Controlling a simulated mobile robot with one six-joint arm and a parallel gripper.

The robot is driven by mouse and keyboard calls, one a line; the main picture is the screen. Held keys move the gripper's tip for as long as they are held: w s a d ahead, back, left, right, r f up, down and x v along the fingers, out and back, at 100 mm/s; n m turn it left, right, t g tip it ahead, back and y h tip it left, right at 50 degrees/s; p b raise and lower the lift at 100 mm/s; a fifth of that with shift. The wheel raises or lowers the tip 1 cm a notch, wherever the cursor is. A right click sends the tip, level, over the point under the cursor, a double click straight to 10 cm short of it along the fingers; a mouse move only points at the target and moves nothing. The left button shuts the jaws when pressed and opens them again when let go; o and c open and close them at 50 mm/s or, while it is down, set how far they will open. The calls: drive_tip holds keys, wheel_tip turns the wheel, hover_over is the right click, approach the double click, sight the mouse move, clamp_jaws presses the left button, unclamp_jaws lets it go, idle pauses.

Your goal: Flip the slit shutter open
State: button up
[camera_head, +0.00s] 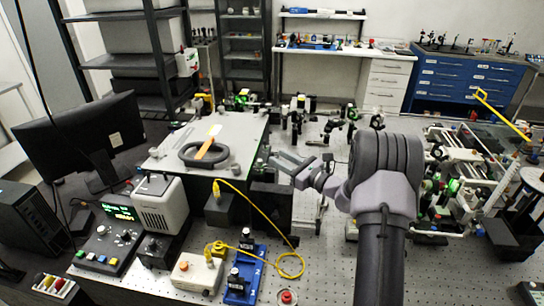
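My gripper (287,170) is just off the right edge of a large grey box (240,130), its fingers pointing left toward that side. Its two grey fingers look spread, with a gap and nothing seen between them. The box has a flat top bearing a black ring (188,153) with an orange strip (205,148) across it. A dark block (270,203) stands at the box's front right, below my gripper. I cannot pick out the slit shutter for certain; it is too small or hidden, so its position cannot be told.
A monitor (82,140), a control box with a green display (110,232) and a beige unit (160,208) stand on the left. A yellow cable (262,206) loops over the front bench. Crowded optics (465,180) fill the right.

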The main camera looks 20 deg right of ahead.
sight(272, 154)
drive_tip(key=x, duration=0.4)
drive_tip(key=shift+c, duration=0.4)
